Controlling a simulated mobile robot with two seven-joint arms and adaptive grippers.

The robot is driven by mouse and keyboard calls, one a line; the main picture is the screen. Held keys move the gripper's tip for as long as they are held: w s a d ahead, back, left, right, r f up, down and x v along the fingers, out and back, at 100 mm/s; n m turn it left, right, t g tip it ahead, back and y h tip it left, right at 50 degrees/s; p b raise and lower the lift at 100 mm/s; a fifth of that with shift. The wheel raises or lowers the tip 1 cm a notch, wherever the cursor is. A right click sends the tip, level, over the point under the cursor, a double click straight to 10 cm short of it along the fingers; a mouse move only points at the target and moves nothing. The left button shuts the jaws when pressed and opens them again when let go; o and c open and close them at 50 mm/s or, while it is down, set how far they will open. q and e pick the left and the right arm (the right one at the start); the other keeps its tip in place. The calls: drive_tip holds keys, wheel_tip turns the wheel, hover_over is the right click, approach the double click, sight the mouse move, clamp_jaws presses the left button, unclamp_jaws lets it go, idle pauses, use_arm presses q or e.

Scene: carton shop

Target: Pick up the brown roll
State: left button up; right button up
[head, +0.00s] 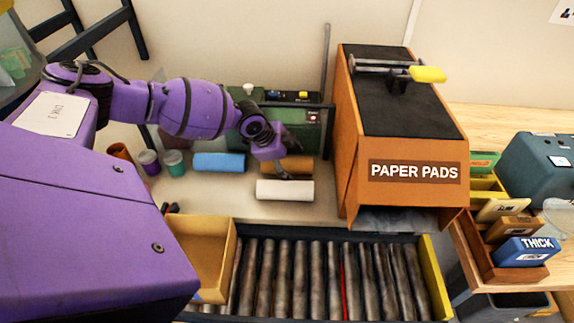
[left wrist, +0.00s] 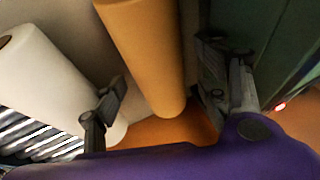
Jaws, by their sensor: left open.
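The brown roll (head: 298,164) lies on the bench between a blue roll (head: 219,162) and the orange paper-pad box, behind a white roll (head: 285,190). My left gripper (head: 281,170) is at the brown roll's left part and covers some of it. In the left wrist view the brown roll (left wrist: 148,55) runs between the two spread fingers of my left gripper (left wrist: 160,98). A gap shows between the roll and the left finger; the right finger is close to the roll, and contact is unclear. The white roll (left wrist: 45,75) lies beside the left finger. My right gripper is not in view.
A green machine (head: 240,122) stands just behind the rolls. The orange box (head: 345,130) labelled PAPER PADS stands to the right. Purple (head: 149,162) and teal (head: 174,163) jars stand at left.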

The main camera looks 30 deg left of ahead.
use_arm(q)
drive_tip(key=shift+c, duration=0.3)
drive_tip(key=c, duration=1.4)
drive_tip(key=shift+o, duration=0.2)
drive_tip(key=shift+r, duration=0.1)
